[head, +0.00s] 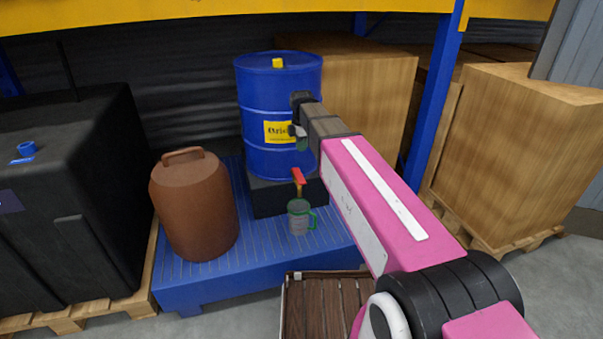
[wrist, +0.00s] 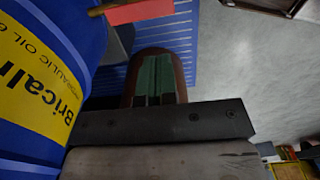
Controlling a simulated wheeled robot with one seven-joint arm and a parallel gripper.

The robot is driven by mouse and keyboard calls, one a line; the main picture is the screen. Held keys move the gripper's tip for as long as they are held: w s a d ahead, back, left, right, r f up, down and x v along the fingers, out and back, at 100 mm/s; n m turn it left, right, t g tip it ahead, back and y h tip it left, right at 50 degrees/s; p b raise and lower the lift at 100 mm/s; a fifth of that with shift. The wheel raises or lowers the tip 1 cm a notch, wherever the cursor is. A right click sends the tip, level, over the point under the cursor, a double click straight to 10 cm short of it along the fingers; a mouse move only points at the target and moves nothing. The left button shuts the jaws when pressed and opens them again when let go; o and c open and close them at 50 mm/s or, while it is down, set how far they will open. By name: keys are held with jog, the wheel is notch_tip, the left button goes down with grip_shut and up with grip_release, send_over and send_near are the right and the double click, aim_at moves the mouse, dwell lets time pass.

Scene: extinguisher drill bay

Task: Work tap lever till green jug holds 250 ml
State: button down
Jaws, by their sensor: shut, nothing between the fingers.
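The blue drum (head: 280,95) with a yellow label stands on a black block on the blue platform. Its tap has a red lever (head: 298,176) at the drum's lower front; the lever also shows at the top of the wrist view (wrist: 138,12). The clear jug with green rim and handle (head: 298,218) stands upright on the platform below the tap. I cannot read its liquid level. My gripper (head: 301,145) is shut and empty, in front of the drum and above the lever, apart from it. Its closed fingers show in the wrist view (wrist: 155,65).
A brown lidded container (head: 193,205) stands on the platform left of the jug. A black tank (head: 70,200) is farther left. Wooden crates (head: 520,150) and a blue post (head: 433,100) stand right. A slatted wooden box (head: 322,305) lies in front of the platform.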

aim_at(302, 181)
notch_tip(302, 181, down, 14)
jog(key=shift+f, duration=0.1)
dwell(0.9)
jog(key=shift+s+d+f+t, duration=0.1)
jog(key=shift+s+f+t, duration=0.25)
jog(key=shift+t, duration=0.15)
jog(key=shift+w+f, duration=0.1)
jog(key=shift+f, duration=1.25)
dwell(4.5)
